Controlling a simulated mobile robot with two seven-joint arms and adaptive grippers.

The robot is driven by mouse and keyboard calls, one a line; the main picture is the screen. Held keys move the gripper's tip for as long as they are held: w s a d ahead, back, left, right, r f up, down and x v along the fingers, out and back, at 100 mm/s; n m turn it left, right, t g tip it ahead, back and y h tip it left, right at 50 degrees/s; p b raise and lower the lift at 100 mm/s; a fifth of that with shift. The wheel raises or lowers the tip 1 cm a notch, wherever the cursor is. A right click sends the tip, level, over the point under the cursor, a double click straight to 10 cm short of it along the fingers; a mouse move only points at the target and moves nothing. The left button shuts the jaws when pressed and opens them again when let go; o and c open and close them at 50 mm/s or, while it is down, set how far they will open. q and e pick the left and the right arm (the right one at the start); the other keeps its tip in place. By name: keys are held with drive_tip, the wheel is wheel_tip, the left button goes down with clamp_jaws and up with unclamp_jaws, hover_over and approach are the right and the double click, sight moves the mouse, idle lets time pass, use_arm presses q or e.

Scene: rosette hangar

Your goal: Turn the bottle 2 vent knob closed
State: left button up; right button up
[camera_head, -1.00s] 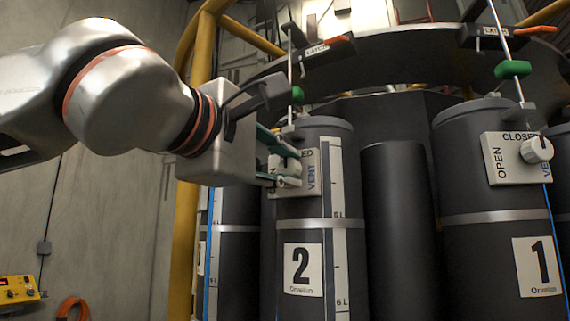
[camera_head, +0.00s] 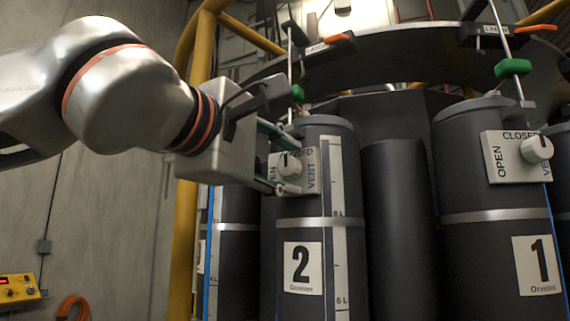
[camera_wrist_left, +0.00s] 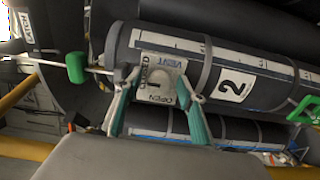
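The bottle 2 vent knob (camera_head: 290,166) is a round white knob on a pale plate (camera_head: 310,158) marked OPEN, CLOSED and VENT, high on dark bottle 2 (camera_head: 315,240). Its dark mark points up toward CLOSED in the head view. In the left wrist view the knob (camera_wrist_left: 156,84) has its mark toward the CLOSED side. My left gripper (camera_head: 283,163) is open, its green fingers spread above and below the knob, and seems apart from it. In the left wrist view its fingertips (camera_wrist_left: 156,84) lie on either side of the knob. My right gripper is not in view.
Bottle 1 (camera_head: 495,200) stands at right with its own white knob (camera_head: 537,149). A plain dark cylinder (camera_head: 398,220) stands between the bottles. Rods with green grips (camera_head: 512,68) and orange-handled latches (camera_head: 325,42) are above. A yellow post (camera_head: 186,230) rises behind my left arm.

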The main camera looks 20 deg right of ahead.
use_arm(q)
drive_tip(key=v, duration=1.2)
